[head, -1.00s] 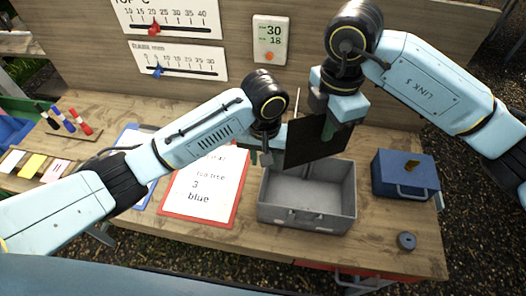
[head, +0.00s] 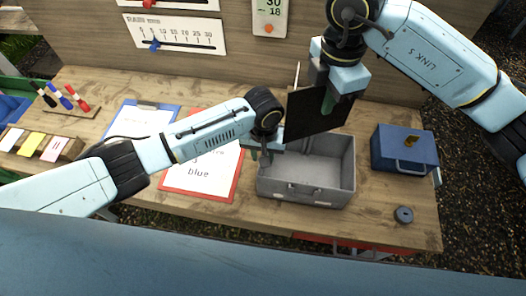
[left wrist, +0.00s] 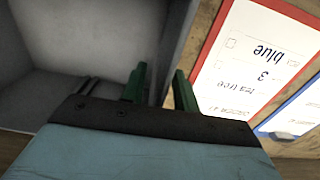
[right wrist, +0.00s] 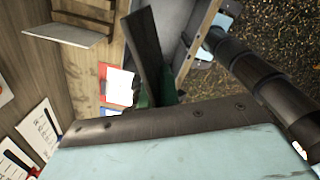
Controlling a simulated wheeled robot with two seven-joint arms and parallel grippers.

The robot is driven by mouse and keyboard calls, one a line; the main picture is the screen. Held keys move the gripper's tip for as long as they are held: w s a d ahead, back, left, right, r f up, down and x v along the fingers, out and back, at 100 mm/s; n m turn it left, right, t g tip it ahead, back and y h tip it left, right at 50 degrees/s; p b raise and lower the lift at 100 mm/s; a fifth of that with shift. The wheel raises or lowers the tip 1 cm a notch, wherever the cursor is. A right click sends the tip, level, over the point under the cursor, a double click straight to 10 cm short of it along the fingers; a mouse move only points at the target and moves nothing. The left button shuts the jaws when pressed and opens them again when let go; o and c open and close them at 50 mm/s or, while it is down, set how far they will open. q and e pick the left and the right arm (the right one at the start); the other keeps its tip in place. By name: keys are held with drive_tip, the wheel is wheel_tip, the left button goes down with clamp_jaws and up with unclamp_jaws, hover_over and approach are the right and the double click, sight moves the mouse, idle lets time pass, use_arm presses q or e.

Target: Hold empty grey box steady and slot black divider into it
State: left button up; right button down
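The empty grey box (head: 305,193) stands open-topped on the bench, right of the red clipboard. My left gripper (head: 261,155) is at its left wall, with its green fingers (left wrist: 160,88) on either side of that wall. A gap shows beside the outer finger, so the gripper looks open. The black divider (head: 308,114) is held upright and tilted above the back of the box, clear of it. My right gripper (head: 328,100) is shut on the divider, which also shows edge-on in the right wrist view (right wrist: 145,45).
A blue box (head: 403,150) with a handle stands right of the grey box, and a small dark ring (head: 404,214) lies in front of it. The red clipboard (head: 238,185) is close on the left. The wooden back panel (head: 90,60) rises behind the bench.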

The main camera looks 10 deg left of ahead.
use_arm(q)
clamp_jaws()
use_arm(e)
wheel_tip(320, 180, down, 8)
drive_tip(key=n, duration=1.2)
drive_tip(key=shift+w+a+r, duration=0.15)
drive_tip(key=shift+w+a, duration=0.05)
drive_tip(key=shift+w, duration=0.05)
